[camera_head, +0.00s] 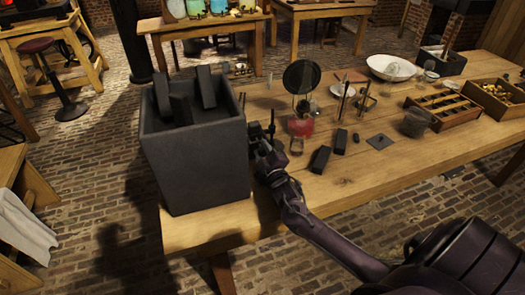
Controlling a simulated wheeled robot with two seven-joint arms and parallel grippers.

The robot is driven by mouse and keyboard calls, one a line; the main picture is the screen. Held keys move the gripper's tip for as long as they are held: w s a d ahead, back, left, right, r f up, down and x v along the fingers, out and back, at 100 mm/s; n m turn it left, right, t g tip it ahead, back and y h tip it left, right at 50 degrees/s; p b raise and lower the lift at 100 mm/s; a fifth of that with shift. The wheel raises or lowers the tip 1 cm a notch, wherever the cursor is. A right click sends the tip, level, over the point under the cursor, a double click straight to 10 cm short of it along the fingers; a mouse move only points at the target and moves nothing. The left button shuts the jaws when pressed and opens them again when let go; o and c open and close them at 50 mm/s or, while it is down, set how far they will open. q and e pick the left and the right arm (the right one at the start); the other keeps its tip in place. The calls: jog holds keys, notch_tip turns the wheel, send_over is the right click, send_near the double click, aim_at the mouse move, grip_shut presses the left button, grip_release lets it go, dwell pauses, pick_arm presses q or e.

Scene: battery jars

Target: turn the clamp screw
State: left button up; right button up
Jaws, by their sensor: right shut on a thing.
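My right gripper (259,146) is low over the near left part of the wooden table, just right of the large grey box. It is shut on a small dark part, apparently the clamp screw, which its fingers mostly hide. A small dark upright fitting (271,124) stands right beside the fingers. A glass jar with red liquid (301,127) stands a little to the right. My left gripper is not in view.
The tall grey box (195,165) holding dark slabs closely bounds the gripper's left side. Dark blocks (320,159) lie to the right. A round dark disc (301,77), thin stands, a white bowl (390,67) and wooden trays (443,108) stand farther off. The table's front right is clear.

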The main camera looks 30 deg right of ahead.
jog(key=shift+f+m, duration=0.1)
jog(key=shift+m, duration=0.5)
jog(key=o, duration=1)
jog(key=shift+s, duration=0.1)
jog(key=v, duration=0.7)
jog(key=shift+s+b, duration=0.3)
jog(key=shift+s, duration=0.05)
jog(key=shift+a, duration=0.1)
